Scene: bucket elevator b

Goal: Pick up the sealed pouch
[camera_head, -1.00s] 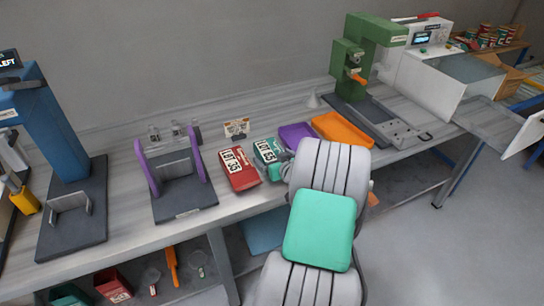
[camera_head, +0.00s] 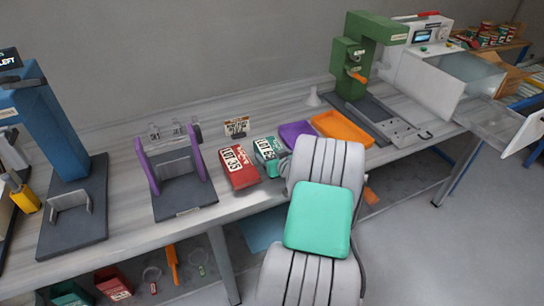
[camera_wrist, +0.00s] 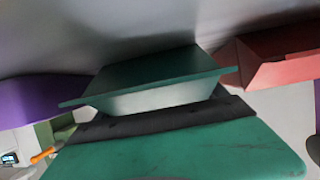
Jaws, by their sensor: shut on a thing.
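A green pack with a white lot label (camera_head: 268,155), which looks like a pouch, is on the bench, partly hidden by my arm. A red pack labelled LOT 35 (camera_head: 238,167) lies to its left. In the wrist view, a dark green flat-topped body with a pale sloping side (camera_wrist: 160,82) fills the middle, right at my gripper (camera_wrist: 165,115). My gripper is shut on this green body. Its fingertips are mostly hidden in both views. The red pack also shows at the right of the wrist view (camera_wrist: 275,58), apart from the green one.
A purple tray (camera_head: 297,132) and an orange tray (camera_head: 342,129) lie behind and to the right. A purple-sided stand (camera_head: 182,185) is at left, with a blue press (camera_head: 52,125) beyond it. A green press (camera_head: 362,60) stands at the back right. A small sign (camera_head: 237,127) stands behind the packs.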

